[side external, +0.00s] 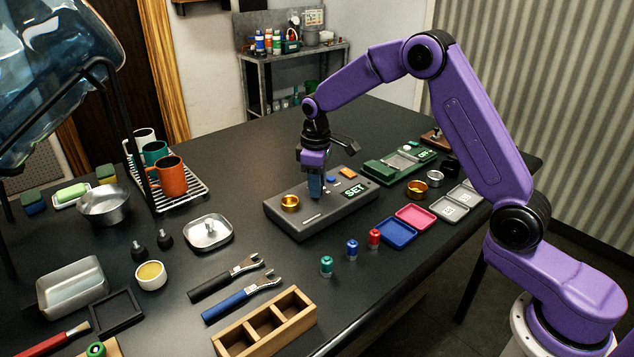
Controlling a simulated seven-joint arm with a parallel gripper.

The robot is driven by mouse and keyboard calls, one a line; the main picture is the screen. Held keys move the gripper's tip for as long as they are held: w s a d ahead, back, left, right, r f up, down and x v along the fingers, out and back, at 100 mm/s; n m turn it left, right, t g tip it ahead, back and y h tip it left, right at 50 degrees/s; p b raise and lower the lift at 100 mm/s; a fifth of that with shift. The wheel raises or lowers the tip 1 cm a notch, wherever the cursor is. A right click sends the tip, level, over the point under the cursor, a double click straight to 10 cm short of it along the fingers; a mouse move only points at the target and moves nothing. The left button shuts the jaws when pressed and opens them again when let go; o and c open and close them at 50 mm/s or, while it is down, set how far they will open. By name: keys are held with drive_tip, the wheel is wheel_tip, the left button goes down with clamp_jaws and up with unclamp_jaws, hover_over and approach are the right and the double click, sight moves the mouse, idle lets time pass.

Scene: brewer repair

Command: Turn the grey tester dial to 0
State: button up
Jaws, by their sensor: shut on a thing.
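The grey tester (310,222) is a flat dark-grey box in the middle of the table. Its small display (354,191) reads "SET" in green. A gold round socket (290,203) sits on its left part, and an orange button (348,173) and a blue button (331,179) are near its back edge. My gripper (315,193) points down onto the top of the tester and is shut on the dial, which its fingers hide. The dial's pointer and setting cannot be read.
A green tester (385,170) stands behind on the right. Blue (396,232) and pink (415,217) trays lie to the right. Small green, blue and red cylinders (352,250) stand in front.

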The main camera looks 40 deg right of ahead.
idle(0.3)
drive_tip(key=o, duration=1)
drive_tip(key=shift+r, duration=0.1)
drive_tip(key=r, duration=1.7)
drive_tip(key=shift+s+a+r, duration=0.15)
drive_tip(key=shift+s+a, duration=0.05)
drive_tip(key=shift+a, duration=0.1)
